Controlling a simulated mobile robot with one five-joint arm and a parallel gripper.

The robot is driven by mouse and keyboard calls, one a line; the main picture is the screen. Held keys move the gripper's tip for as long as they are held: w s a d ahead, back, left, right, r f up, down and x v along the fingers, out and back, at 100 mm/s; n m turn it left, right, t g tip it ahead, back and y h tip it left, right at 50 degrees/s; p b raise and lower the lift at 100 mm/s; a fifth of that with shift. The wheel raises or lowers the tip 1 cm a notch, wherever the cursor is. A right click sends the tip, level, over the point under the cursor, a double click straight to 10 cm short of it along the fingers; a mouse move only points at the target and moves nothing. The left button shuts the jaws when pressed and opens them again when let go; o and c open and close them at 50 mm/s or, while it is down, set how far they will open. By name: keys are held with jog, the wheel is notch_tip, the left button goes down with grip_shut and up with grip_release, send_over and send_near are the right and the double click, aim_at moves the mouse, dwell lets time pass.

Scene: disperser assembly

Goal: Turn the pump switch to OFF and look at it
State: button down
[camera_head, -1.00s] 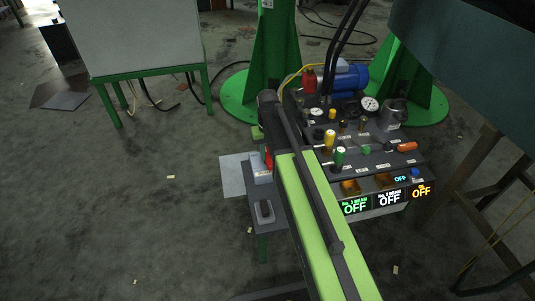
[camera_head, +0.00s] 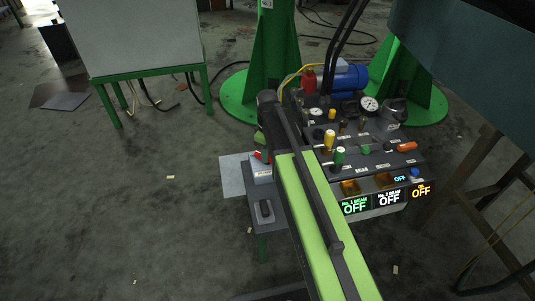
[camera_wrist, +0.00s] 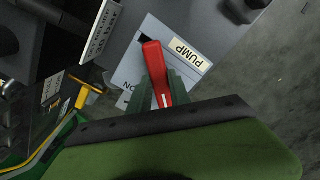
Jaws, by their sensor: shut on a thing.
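The pump switch is a light grey box with a red handle. In the wrist view the red handle (camera_wrist: 156,70) slants across the box, beside a white PUMP label (camera_wrist: 189,53). My gripper (camera_wrist: 168,92) is shut on the handle, with a green finger on each side of it. Letters that seem to read ON are partly visible left of the fingers; an OFF mark is not visible. In the head view the switch box (camera_head: 261,174) stands on a grey side plate left of the console, with a little of the red handle (camera_head: 262,155) showing. My arm hides part of it.
The console (camera_head: 375,160) with gauges, knobs and lit OFF signs (camera_head: 388,198) stands close on the right. A dark switch (camera_head: 265,211) sits in front of the pump switch. Green posts (camera_head: 270,60) rise behind. The floor to the left is open.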

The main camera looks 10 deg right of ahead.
jog(key=n, duration=0.4)
jog(key=shift+n, duration=2.1)
jog(key=c, duration=1.2)
grip_release()
notch_tip(320, 180, up, 17)
jog(key=p, duration=1.7)
jog(key=shift+r, duration=0.2)
